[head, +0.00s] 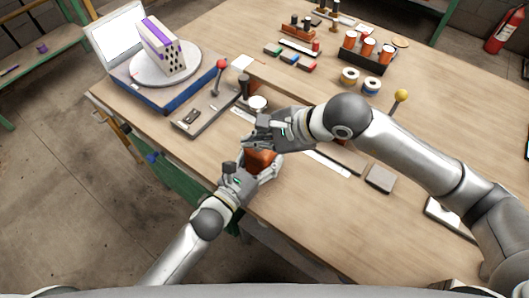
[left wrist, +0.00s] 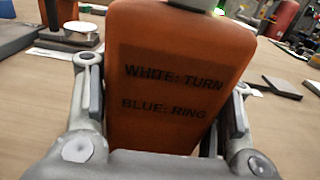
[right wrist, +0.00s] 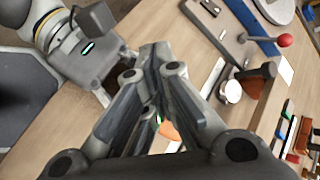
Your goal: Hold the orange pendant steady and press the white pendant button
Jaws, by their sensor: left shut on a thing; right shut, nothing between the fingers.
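The orange pendant (head: 260,159) is between the fingers of my left gripper (head: 264,166) at the table's front edge. In the left wrist view the pendant (left wrist: 165,60) fills the middle, tilted slightly, with dark lettering "WHITE: TURN" and "BLUE: RING". A finger lies along each of its sides. My right gripper (head: 258,143) is shut and empty, close above the pendant. In the right wrist view its closed fingers (right wrist: 153,58) hide most of the pendant, with only a small orange patch (right wrist: 168,131) showing. I cannot make out the white button in any view.
A turntable (head: 190,78) with a purple-striped block (head: 160,50) stands at the back left. A red-knobbed lever (head: 221,65), a white round piece (head: 257,103) and a yellow-knobbed lever (head: 401,96) stand beyond my grippers. A grey block (head: 380,179) lies to the right.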

